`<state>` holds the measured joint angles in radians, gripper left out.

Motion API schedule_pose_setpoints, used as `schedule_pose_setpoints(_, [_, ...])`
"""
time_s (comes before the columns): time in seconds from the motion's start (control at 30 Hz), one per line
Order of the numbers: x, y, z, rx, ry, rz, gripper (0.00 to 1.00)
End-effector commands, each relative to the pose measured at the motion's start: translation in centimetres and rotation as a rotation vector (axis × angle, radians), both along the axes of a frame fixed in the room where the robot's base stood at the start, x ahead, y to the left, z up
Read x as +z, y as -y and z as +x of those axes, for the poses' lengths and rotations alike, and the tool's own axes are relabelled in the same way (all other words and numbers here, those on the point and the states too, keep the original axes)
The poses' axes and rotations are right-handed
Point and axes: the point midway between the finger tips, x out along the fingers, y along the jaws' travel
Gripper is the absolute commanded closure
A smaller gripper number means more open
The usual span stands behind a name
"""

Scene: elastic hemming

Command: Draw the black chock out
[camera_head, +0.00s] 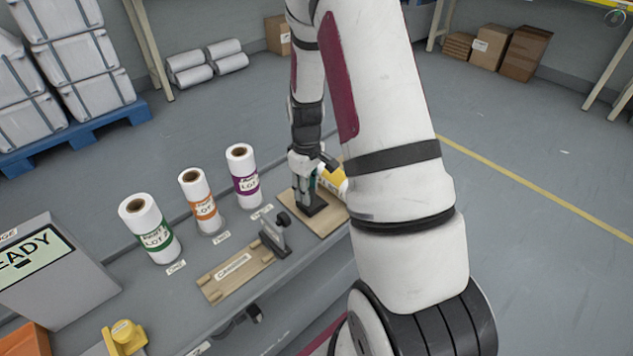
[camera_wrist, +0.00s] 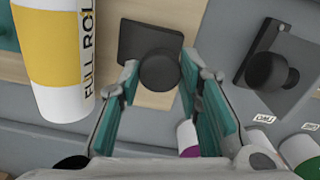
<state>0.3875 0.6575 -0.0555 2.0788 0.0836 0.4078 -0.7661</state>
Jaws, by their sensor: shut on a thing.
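The black chock (camera_wrist: 137,36) is a flat dark block with a round knob (camera_wrist: 158,72). It sits on a wooden board (camera_head: 328,221), beside a yellow-and-white roll marked FULL ROLL (camera_wrist: 62,62). In the head view the chock (camera_head: 314,209) shows low under my gripper (camera_head: 306,201), and the roll (camera_head: 333,180) is partly hidden behind my arm. In the wrist view my gripper (camera_wrist: 160,76) has its teal-padded fingers on either side of the knob, shut on it.
A grey stand with a black knob (camera_head: 275,236) is close to the left of the board. A wooden carrier (camera_head: 240,270) lies nearer. Green (camera_head: 150,230), orange (camera_head: 199,203) and purple (camera_head: 243,177) banded rolls stand along the back. A READY screen (camera_head: 30,262) is at far left.

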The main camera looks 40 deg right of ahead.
Motion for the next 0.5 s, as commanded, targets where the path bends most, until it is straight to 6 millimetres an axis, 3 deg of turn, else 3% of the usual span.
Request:
schedule_pose_setpoints(0.07, [0.04, -1.0, -0.03, 0.002, 0.001, 0.001, 1.0])
schedule_pose_setpoints(0.3, [-0.02, -1.21, -0.03, 0.0, 0.0, 0.004, 1.0])
schedule_pose_setpoints(0.33, [-0.02, -1.23, -0.03, 0.001, 0.0, 0.004, 0.63])
schedule_pose_setpoints(0.4, [-0.02, -1.24, -0.02, 0.002, 0.0, 0.004, 0.48])
schedule_pose_setpoints(0.5, [-0.01, -1.15, -0.01, 0.001, 0.0, 0.003, 0.47])
